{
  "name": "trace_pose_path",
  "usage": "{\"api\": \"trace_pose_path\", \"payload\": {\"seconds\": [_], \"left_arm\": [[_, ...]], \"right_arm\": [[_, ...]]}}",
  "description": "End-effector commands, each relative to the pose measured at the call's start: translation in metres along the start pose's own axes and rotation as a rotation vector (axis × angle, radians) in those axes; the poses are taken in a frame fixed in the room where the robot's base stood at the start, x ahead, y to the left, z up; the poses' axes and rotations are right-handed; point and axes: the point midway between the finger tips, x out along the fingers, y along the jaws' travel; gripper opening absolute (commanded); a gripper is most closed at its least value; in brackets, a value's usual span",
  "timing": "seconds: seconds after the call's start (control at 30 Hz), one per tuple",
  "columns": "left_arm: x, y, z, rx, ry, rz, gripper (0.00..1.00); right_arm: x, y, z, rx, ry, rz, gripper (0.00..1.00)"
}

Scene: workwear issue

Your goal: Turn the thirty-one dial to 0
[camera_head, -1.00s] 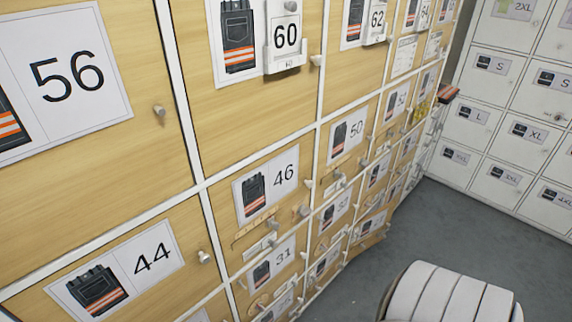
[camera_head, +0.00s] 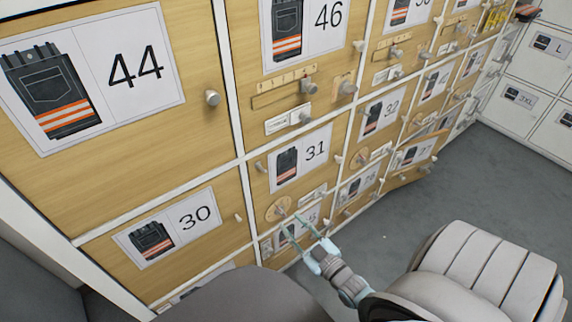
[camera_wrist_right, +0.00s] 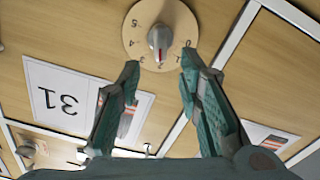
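The 31 dial (camera_head: 278,209) is a round wooden plate with a grey knob, below the 31 label (camera_head: 301,160) on a wooden door. In the right wrist view the dial (camera_wrist_right: 160,35) has digits around its edge, and the knob (camera_wrist_right: 159,38) has a red pointer aimed down in the picture, away from the 0 at right. The digit it points at is unclear. My right gripper (camera_head: 292,226) is open in front of the dial. In the wrist view its fingertips (camera_wrist_right: 160,62) are apart, just short of the knob, with nothing between them. My left gripper is not in view.
A slider panel (camera_head: 285,90) and a protruding knob (camera_head: 308,86) sit on the 46 door above. Doors 44 (camera_head: 190,125) and 30 (camera_head: 220,245) are at left. More doors with knobs run off to the right. Grey floor (camera_head: 440,190) is clear at right.

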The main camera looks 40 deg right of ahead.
Motion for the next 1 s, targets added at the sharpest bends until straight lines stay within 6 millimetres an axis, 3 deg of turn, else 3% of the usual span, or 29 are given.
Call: {"api": "trace_pose_path", "payload": {"seconds": [0.1, 0.2, 0.5, 0.53, 0.73, 1.0], "left_arm": [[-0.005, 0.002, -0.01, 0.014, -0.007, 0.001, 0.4], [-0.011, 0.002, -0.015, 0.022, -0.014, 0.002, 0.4], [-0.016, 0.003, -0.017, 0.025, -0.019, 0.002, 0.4], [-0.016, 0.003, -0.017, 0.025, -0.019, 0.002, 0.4], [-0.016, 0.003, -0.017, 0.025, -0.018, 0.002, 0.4], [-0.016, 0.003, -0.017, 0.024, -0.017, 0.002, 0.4]], "right_arm": [[0.025, -0.001, 0.003, -0.001, 0.001, 0.0, 0.33], [0.037, -0.001, 0.002, -0.002, 0.0, 0.0, 0.33], [0.042, 0.0, 0.001, -0.001, -0.003, -0.001, 0.33], [0.042, 0.0, 0.001, -0.001, -0.003, -0.001, 0.31], [0.042, 0.0, 0.001, -0.001, -0.003, -0.001, 0.0], [0.042, -0.001, 0.001, -0.007, -0.003, -0.001, 0.0]]}}
